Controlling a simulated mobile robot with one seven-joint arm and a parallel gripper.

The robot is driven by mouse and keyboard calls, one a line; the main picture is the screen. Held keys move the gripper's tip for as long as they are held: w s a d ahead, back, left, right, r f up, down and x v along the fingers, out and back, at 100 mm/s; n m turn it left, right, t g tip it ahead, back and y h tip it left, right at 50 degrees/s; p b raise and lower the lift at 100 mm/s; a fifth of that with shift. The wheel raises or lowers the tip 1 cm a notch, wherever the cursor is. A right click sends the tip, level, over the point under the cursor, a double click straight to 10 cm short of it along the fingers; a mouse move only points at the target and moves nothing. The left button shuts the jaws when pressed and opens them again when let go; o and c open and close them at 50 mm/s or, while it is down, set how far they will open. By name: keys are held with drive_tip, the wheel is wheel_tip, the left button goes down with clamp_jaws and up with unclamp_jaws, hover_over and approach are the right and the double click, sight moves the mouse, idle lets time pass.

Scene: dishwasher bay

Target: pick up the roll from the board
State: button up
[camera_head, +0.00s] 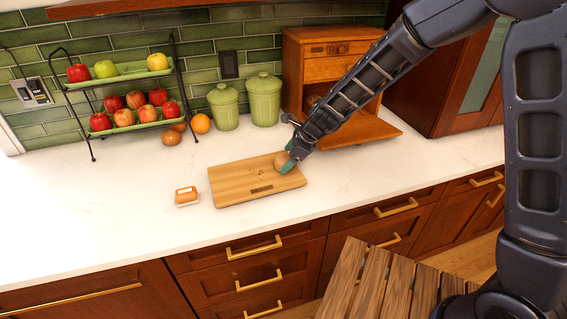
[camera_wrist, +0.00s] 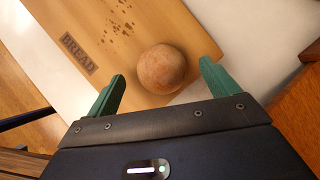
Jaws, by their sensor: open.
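The roll (camera_wrist: 165,69) is a round brown ball on the wooden board (camera_wrist: 75,22), near one end of it. In the head view the roll (camera_head: 281,160) shows at the right end of the board (camera_head: 235,184), partly covered by my gripper (camera_head: 291,156). In the wrist view my gripper (camera_wrist: 162,85) is open, with its two green fingers on either side of the roll and gaps between them and it. The board bears the word BREAD and some dark spots.
A small packaged item (camera_head: 186,196) lies left of the board. Two green canisters (camera_head: 264,99), an orange (camera_head: 200,123) and a two-tier fruit rack (camera_head: 124,119) stand behind. An open wooden cabinet (camera_head: 330,75) is behind my gripper. The front left counter is clear.

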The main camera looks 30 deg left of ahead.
drive_tip(key=shift+x, duration=0.85)
drive_tip(key=c, duration=1.1)
drive_tip(key=shift+o, duration=0.2)
